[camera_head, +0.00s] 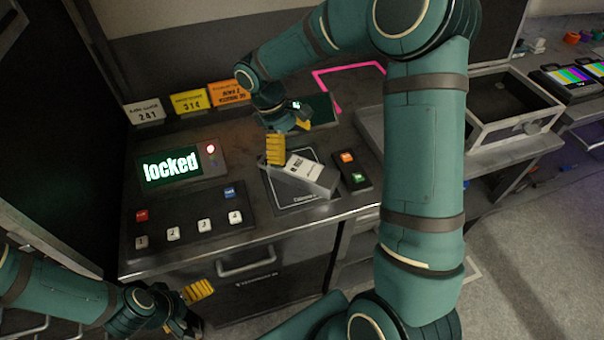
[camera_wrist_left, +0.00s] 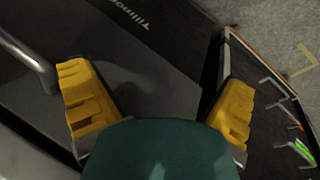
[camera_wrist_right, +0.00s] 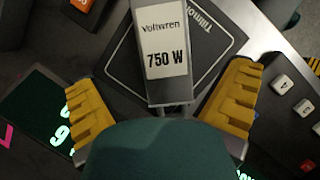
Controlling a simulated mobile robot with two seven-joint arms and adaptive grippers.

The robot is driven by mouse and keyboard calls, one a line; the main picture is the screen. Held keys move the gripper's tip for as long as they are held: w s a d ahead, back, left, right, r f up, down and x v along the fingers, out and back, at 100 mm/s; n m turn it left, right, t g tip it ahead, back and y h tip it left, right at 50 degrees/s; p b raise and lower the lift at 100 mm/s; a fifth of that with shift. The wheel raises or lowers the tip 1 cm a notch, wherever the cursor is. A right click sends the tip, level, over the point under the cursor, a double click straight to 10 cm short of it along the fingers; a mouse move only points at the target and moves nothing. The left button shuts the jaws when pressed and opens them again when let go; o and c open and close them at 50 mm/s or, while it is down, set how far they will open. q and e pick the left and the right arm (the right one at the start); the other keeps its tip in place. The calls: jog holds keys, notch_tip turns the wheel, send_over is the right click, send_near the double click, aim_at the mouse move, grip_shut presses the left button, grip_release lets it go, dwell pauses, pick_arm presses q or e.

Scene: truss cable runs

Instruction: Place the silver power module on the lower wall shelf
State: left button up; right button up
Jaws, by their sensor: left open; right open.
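The silver power module (camera_head: 311,174) lies on a dark square pad (camera_head: 300,205) with a pale outline, on top of the metal console. In the right wrist view its label reads "Voltwren 750 W" (camera_wrist_right: 167,55). My right gripper (camera_head: 288,138) is open just beyond the module's far end. In the right wrist view the module's near end lies between the yellow fingers, with a gap on both sides. My left gripper (camera_head: 190,305) is open and empty, low in front of the console. I cannot pick out the lower wall shelf.
A "locked" display (camera_head: 170,167) and a button panel (camera_head: 187,221) sit left of the module. A small two-button box (camera_head: 352,170) is close on its right. Cards (camera_head: 190,101) stand behind. An open metal bin (camera_head: 510,125) is at the right.

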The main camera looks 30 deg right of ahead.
aim_at(302, 167)
jog(key=shift+s+b+x, duration=0.1)
jog(key=shift+b+x, duration=0.35)
jog(key=shift+x, duration=1.2)
jog(key=shift+s+b+x, duration=0.15)
jog(key=shift+b+x, duration=0.3)
jog(key=shift+x, duration=1.2)
jog(key=shift+a+r, duration=0.1)
jog(key=shift+r, duration=0.05)
jog(key=c, duration=1.3)
